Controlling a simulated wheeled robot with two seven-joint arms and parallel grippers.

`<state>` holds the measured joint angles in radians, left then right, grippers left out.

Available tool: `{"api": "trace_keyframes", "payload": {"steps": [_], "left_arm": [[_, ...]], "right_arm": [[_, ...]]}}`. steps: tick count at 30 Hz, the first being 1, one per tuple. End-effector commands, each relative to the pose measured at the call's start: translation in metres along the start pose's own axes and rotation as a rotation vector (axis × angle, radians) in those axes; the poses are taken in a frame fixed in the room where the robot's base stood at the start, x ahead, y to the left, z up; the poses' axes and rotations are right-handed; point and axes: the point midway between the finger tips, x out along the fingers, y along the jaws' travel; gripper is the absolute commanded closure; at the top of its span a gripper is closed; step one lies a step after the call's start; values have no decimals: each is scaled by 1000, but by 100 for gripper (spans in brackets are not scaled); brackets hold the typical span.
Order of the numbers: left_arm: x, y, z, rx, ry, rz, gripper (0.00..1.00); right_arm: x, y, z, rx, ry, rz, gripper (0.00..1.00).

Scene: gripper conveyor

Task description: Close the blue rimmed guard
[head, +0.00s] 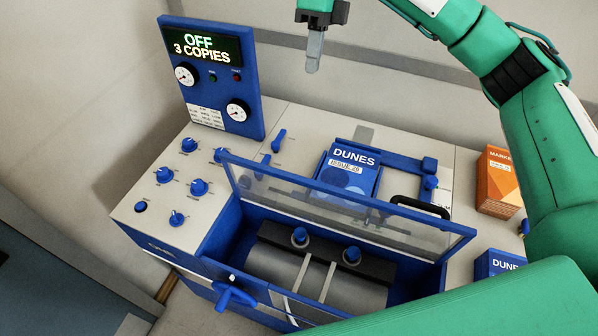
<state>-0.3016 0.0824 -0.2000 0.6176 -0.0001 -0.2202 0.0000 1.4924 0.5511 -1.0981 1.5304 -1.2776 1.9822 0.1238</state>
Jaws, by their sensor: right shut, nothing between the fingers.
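The blue rimmed guard (344,200) is a clear panel in a blue frame on the machine (228,231). It stands raised and tilted above an open bay, where grey rollers (272,265) show. A black handle (420,207) shows at the guard's right end. My right gripper (313,68) is at the top centre, shut and empty, pointing down. It is well above and behind the guard, apart from it. My left gripper is out of view.
A display panel (205,47) reading "OFF 3 COPIES" stands at the back left. Several blue knobs (198,187) sit left of the bay. A blue "DUNES" pad (350,170) lies behind the guard. An orange box (497,180) is at the right. A blue hand crank (232,291) projects in front.

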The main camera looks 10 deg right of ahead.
Motion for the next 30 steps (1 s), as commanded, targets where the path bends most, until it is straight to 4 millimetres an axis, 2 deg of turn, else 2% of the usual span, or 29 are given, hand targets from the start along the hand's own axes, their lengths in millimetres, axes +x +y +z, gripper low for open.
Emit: {"api": "trace_keyframes", "payload": {"steps": [1,3,9,15,20,25,30], "left_arm": [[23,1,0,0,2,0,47],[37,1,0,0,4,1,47],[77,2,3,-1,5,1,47],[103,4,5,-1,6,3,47],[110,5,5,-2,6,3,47],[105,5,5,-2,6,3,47],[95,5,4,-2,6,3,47]], "right_arm": [[22,-8,0,0,0,0,100],[35,-13,0,0,0,0,100],[72,-26,0,0,0,0,100],[97,-36,0,0,0,0,100],[103,-38,0,0,0,0,100],[112,-38,0,1,1,0,100],[141,-37,-1,1,4,2,100]]}}
